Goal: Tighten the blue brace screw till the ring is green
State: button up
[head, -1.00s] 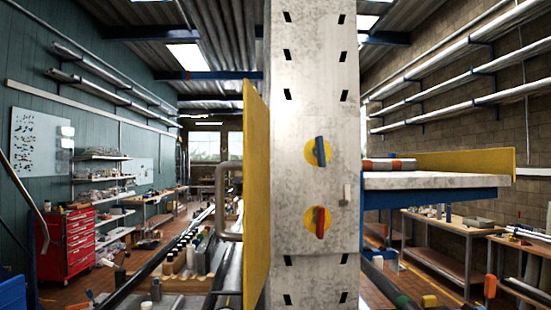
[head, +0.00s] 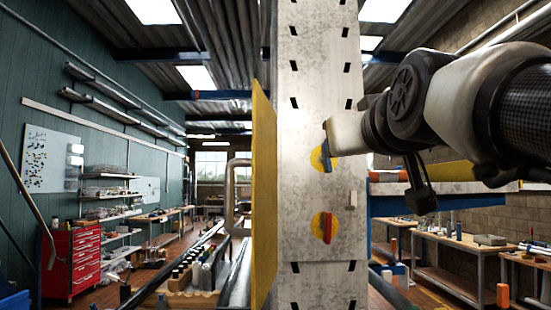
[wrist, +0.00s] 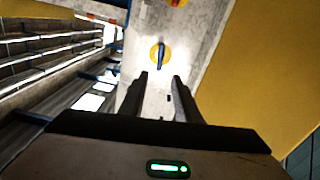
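The blue brace screw (head: 326,157) has a blue bar-shaped head on a yellow ring and sits on the grey mast plate (head: 300,205). My arm's end partly covers its upper right in the head view. It also shows in the wrist view, with the blue head (wrist: 160,54) on its yellow ring (wrist: 152,53). My gripper (wrist: 161,75) is open and empty, its two fingers apart. In the wrist view the blue head lies just beyond the fingertips, roughly in line with the gap. I see no contact. The fingers cannot be made out in the head view.
A red screw (head: 327,228) on a yellow ring sits below the blue one. A yellow panel (head: 263,190) stands left of the mast, with a grey bent handle (head: 232,195) beside it. A shelf with a blue beam (head: 395,205) lies right of the mast.

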jog(key=w+p, duration=0.3)
jog(key=w, duration=1.2)
jog(key=shift+w, duration=0.3)
jog(key=shift+f, duration=0.1)
grip_shut()
